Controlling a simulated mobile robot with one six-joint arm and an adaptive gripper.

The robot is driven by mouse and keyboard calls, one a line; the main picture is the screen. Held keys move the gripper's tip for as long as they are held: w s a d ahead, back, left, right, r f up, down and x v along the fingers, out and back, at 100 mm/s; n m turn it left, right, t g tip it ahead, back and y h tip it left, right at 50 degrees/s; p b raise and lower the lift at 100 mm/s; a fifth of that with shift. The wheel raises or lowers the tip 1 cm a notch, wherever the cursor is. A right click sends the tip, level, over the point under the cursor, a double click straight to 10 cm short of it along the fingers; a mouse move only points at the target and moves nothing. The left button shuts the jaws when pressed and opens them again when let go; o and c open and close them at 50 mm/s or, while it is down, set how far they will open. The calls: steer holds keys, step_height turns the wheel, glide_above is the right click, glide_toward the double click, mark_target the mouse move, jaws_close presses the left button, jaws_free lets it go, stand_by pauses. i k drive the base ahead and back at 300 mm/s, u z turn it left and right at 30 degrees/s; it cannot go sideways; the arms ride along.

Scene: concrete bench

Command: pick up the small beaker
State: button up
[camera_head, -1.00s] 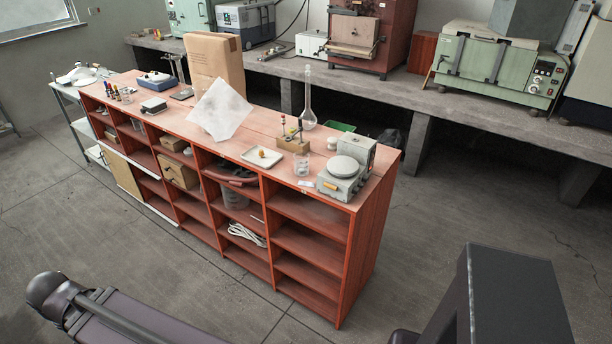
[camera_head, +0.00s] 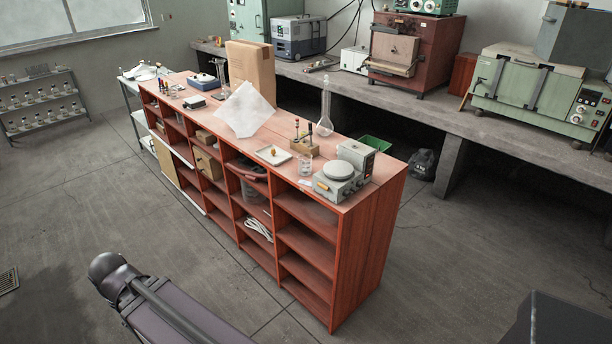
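A small clear glass beaker (camera_head: 305,165) stands upright on the red wooden shelf unit (camera_head: 376,202), near its front edge toward the right end. It is just left of a grey hotplate-like device (camera_head: 337,182) and right of a white tray (camera_head: 273,155). Its contents are too small to make out. My gripper is not in view. A dark arm part of mine lies in the lower left, apart from the shelf unit.
A tall long-necked flask (camera_head: 325,120), a wooden block with bottles (camera_head: 303,146) and a white sheet (camera_head: 244,110) stand near the beaker. Bare concrete floor lies in front of the shelf unit. A long bench (camera_head: 470,130) with equipment runs behind.

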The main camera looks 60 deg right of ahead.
mark_target(305, 165)
steer(key=k, duration=1.55)
steer(key=z, duration=1.65)
steer(key=i, duration=1.05)
steer(key=u, duration=0.1)
